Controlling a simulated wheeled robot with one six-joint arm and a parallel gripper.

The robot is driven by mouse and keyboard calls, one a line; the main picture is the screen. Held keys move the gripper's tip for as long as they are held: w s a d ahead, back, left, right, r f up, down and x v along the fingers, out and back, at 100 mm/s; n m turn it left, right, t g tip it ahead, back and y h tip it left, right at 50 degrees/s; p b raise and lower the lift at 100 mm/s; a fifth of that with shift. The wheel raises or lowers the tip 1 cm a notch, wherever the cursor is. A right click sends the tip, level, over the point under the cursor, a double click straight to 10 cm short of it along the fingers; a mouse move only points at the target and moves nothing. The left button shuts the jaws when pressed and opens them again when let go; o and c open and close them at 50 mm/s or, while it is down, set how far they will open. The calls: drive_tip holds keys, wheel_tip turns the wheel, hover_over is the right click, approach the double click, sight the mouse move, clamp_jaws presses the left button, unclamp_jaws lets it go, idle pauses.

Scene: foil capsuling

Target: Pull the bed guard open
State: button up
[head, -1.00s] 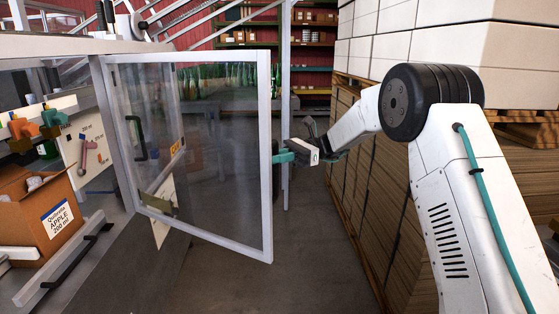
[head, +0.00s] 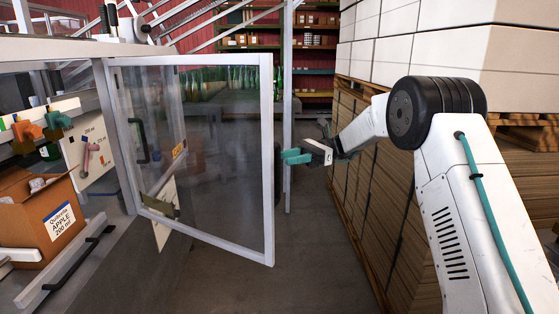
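The bed guard (head: 268,190) is a clear panel in a pale metal frame. It stands swung out from the machine on the left, its free upright edge toward the middle of the head view. My gripper (head: 290,156), with teal fingers, is just right of that edge, with a small gap showing between them. No object shows in the fingers; whether they are spread or closed is too small to tell. A black handle (head: 138,140) shows toward the hinge side; I cannot tell which panel carries it.
A carton (head: 40,220) labelled apple sits at the left by a rail with a black handle (head: 80,257). Stacked pallets of boxes (head: 375,190) stand close on the right, beside my arm. Bare floor (head: 315,260) lies between guard and pallets. Green bottles show behind the panel.

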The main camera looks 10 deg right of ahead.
drive_tip(key=shift+v, duration=1.75)
drive_tip(key=shift+a, duration=0.1)
